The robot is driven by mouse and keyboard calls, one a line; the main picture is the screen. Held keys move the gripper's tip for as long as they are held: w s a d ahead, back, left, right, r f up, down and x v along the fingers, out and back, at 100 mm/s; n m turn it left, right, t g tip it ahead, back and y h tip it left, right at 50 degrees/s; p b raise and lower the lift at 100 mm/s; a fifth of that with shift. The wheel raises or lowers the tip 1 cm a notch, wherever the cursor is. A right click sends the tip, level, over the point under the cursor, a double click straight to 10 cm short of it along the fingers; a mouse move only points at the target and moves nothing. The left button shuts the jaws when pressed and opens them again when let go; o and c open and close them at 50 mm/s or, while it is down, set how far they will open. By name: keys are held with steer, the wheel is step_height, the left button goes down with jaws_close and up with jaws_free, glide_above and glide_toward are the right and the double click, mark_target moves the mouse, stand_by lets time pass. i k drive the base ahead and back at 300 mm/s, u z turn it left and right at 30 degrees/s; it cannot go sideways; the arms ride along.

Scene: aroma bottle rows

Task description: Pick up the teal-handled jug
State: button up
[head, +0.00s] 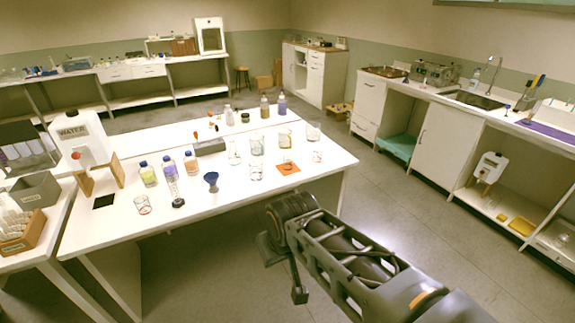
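No teal handle can be made out clearly on any vessel in the head view. Several clear glass vessels stand upright on the white table (110,235). A tall clear vessel with a greenish tint (257,143) stands near the middle of the group. A clear vessel with a yellow-green mark (285,137) stands just to its right. My gripper (287,272) hangs in front of the table's near edge, over the floor, apart from all the glassware. Its fingers are dark and partly hidden, so their opening does not show. Nothing is seen held in it.
An orange mat (295,168) lies near the right end. A white water canister (80,138) stands far left. The floor right of the table is clear.

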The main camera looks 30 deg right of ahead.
mark_target(259, 147)
steer(key=z, duration=0.4)
steer(key=k, duration=0.95)
steer(key=z, duration=0.75)
steer(key=i, duration=2.5)
steer(key=u, duration=1.85)
steer(key=i, duration=1)
steer(key=u, duration=1.1)
